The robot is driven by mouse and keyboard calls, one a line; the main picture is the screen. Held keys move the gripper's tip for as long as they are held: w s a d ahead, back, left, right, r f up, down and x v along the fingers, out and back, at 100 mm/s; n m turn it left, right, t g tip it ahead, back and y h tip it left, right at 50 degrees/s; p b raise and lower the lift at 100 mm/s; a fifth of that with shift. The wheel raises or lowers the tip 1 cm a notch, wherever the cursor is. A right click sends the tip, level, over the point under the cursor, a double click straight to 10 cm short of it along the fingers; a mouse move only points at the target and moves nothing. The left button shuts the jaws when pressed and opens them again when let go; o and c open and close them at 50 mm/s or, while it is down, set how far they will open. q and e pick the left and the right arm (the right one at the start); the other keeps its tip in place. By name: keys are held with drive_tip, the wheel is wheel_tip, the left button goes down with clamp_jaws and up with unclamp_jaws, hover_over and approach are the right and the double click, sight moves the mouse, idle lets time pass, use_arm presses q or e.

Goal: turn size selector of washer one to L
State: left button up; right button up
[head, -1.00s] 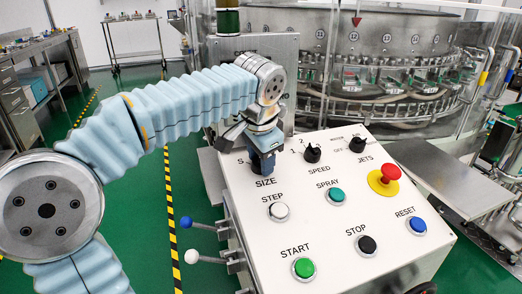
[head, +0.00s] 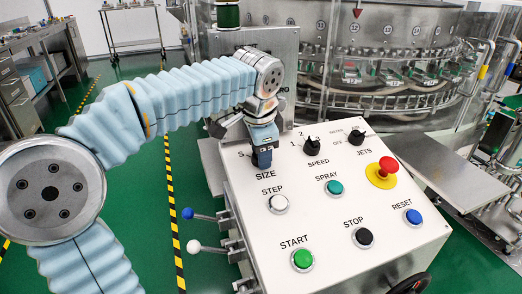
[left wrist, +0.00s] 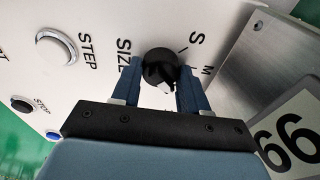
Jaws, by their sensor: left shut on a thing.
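The size selector of the washer is a round black knob (left wrist: 160,66) on the white sloped panel (head: 330,222). The left wrist view shows it between the two blue fingers of my left gripper (left wrist: 157,78), which are shut on its sides. The letters S and M show beside the knob there; an L cannot be made out. In the head view my left gripper (head: 262,160) reaches down to the panel's upper left, just above the SIZE label (head: 265,174), and hides the knob. I cannot tell which letter the knob points to. My right gripper is not in view.
The speed knob (head: 312,145) and jets knob (head: 356,137) stand to the right of my gripper. Push buttons and a red emergency stop (head: 388,165) lie nearer. Two levers (head: 205,214) stick out on the panel's left. The steel washer (head: 385,60) stands behind.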

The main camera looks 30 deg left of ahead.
use_arm(q)
drive_tip(key=o, duration=1)
drive_tip(key=shift+o, duration=0.2)
drive_tip(key=v, duration=1.3)
drive_tip(key=shift+r, duration=0.35)
